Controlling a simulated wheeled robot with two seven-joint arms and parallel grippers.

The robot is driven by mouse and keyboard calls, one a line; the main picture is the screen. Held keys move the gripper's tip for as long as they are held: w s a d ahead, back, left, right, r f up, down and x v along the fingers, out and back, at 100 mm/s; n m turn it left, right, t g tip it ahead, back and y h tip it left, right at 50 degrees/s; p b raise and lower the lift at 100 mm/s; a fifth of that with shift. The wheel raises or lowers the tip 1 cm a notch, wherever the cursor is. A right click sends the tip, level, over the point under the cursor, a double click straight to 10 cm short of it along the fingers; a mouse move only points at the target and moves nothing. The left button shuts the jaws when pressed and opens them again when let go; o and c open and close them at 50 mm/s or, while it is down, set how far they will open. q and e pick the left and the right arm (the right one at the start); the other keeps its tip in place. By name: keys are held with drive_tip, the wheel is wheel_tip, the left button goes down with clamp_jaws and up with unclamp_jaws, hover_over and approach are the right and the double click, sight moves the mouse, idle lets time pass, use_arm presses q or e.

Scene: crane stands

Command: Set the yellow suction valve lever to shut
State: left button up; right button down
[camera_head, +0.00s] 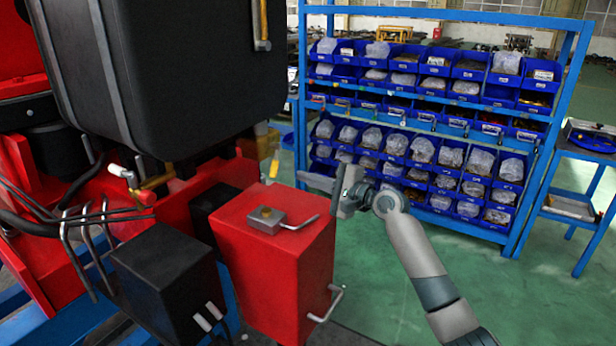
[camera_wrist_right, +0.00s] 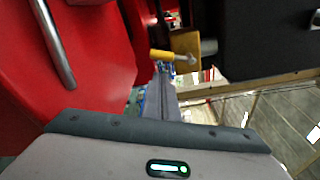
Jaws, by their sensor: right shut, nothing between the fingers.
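In the wrist view, a short yellow lever (camera_wrist_right: 162,55) lies sideways beside a yellow plate, just beyond my fingers. In the head view, small yellow parts (camera_head: 272,166) show behind the red box, left of my right gripper; they are small and partly hidden, so I cannot tell whether they are the same lever. My right gripper (camera_head: 306,180) points left above and behind the red box's right edge, and its fingers (camera_wrist_right: 162,92) are closed and empty. A gap seems to remain between the fingertips and the lever. My left gripper is not in view.
The red box (camera_head: 275,265) carries a metal latch on top and a handle at its side. A large black tank (camera_head: 175,75) overhangs the red machine. A black box (camera_head: 165,280) stands front left. Blue shelving with bins (camera_head: 545,110) stands behind; green floor is clear between.

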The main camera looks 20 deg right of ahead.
sight(276, 160)
drive_tip(key=p+x, duration=0.2)
drive_tip(key=x, duration=0.5)
drive_tip(key=shift+w+a+r, duration=0.1)
drive_tip(key=shift+w+a, duration=0.15)
drive_tip(key=shift+w, duration=0.1)
